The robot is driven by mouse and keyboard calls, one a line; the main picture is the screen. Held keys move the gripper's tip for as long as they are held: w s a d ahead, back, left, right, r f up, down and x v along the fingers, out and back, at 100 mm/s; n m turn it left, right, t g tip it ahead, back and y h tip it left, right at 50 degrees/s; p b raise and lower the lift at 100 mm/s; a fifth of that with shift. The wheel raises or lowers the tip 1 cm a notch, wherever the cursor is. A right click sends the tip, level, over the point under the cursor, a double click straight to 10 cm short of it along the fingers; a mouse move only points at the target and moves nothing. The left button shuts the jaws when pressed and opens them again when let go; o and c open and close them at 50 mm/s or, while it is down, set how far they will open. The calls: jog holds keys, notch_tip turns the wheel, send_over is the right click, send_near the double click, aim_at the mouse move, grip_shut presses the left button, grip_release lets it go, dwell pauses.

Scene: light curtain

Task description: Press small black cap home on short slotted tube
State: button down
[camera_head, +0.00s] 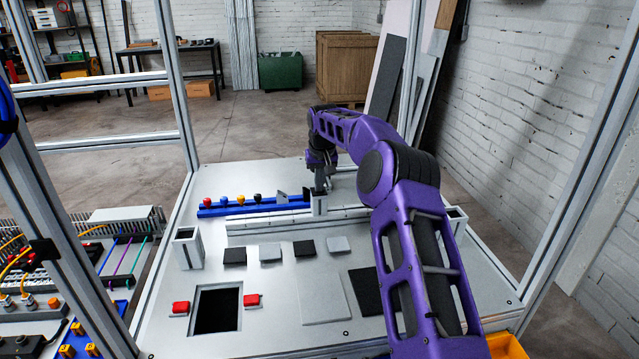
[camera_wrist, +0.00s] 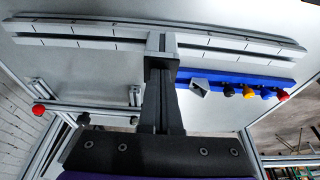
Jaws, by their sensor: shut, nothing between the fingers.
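A short pale square tube (camera_head: 319,205) stands upright at the middle of the pale slotted rail. It also shows in the wrist view (camera_wrist: 155,41), just beyond my fingertips. My gripper (camera_head: 320,191) points down with its fingers shut and empty, right over the tube's top. In the wrist view my gripper (camera_wrist: 160,64) overlaps the tube, so I cannot tell whether it touches. No cap can be made out on the tube; the fingers hide its top. A small black knob-like piece (camera_head: 258,196) sits on the blue rack; I cannot tell whether it is the cap.
The blue rack (camera_head: 226,210) holds red, yellow and blue pieces left of the tube. Square posts stand at left (camera_head: 187,248) and right (camera_head: 455,221). Flat black (camera_head: 234,257) and grey (camera_head: 270,252) pads lie in front. A dark opening (camera_head: 216,311) sits between red blocks.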

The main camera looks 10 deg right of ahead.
jog(key=shift+r+p, duration=1.2)
jog(key=shift+w+r, duration=0.1)
jog(key=shift+r, duration=2.1)
jog(key=shift+r, duration=0.1)
